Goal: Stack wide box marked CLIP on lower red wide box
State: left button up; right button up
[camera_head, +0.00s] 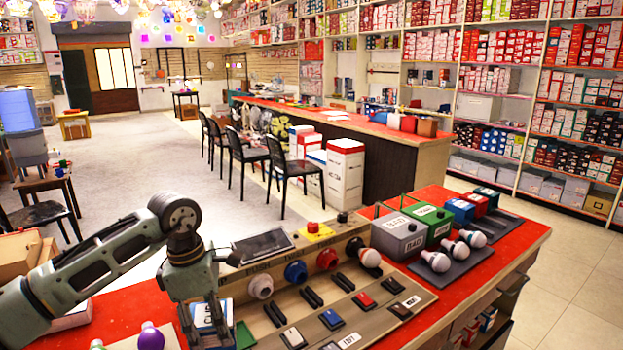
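My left gripper (205,325) points down at the near edge of the red-topped counter (455,205). A small white and blue box (203,318) shows between or just behind its fingers. I cannot read a CLIP mark on it, nor tell whether the fingers touch it. I cannot make out for sure which thing is the lower red wide box. My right gripper is not in view.
A tan test panel (350,325) with sockets and switches stands right of the gripper. Grey, green, blue and red boxes (398,235) and white bulbs (435,261) lie beyond it. A purple bulb (150,337) and a cardboard box (18,255) are at left.

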pick_arm(q)
jog(key=d+m, duration=0.1)
jog(key=d, duration=0.4)
jog(key=s+d+f+m+g+y, duration=0.1)
jog(key=s+d+f+m, duration=0.15)
jog(key=s+m, duration=0.9)
jog(key=s+d+f+m+g+y, duration=0.1)
jog(key=s+d+m, duration=0.2)
jog(key=s+m, duration=0.85)
jog(key=w+a+n, duration=0.2)
jog(key=a+n, duration=0.1)
jog(key=a, duration=0.7)
jog(key=shift+w+h, duration=0.3)
jog(key=shift+w, duration=0.05)
